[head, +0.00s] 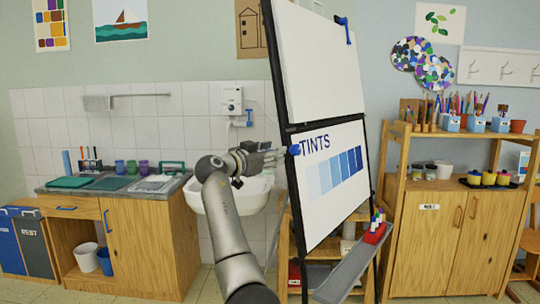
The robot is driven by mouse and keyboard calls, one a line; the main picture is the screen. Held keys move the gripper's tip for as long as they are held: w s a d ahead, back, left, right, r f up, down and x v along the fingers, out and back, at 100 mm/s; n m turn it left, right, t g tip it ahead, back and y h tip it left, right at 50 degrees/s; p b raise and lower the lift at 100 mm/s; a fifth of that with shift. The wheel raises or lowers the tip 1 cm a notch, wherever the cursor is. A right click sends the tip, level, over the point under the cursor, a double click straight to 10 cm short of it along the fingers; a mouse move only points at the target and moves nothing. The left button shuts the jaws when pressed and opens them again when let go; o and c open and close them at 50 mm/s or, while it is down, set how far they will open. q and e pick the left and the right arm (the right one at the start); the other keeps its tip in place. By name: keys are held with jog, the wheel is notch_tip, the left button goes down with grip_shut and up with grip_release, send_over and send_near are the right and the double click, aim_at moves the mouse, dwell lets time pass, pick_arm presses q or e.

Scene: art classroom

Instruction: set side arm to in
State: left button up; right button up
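The flipchart easel (285,95) stands at the centre, turned at an angle, with a blank upper sheet and a lower sheet (335,215) marked "TINTS". A blue-ended piece (294,149) shows at the board's left edge; it may be the end of a side arm. A blue clip or knob (346,30) sits at the upper right edge. My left gripper (280,154) points right, with its fingertips close to the blue end at the left edge. I cannot tell if they touch, or whether the fingers are closed. My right gripper is out of view.
A white wash basin (229,196) is behind my arm, beside a wooden sink cabinet (150,240). A grey ledge (340,275) with markers in a red holder (375,233) juts from the easel. A wooden shelf unit (425,240) stands at right. Floor shows between cabinet and easel.

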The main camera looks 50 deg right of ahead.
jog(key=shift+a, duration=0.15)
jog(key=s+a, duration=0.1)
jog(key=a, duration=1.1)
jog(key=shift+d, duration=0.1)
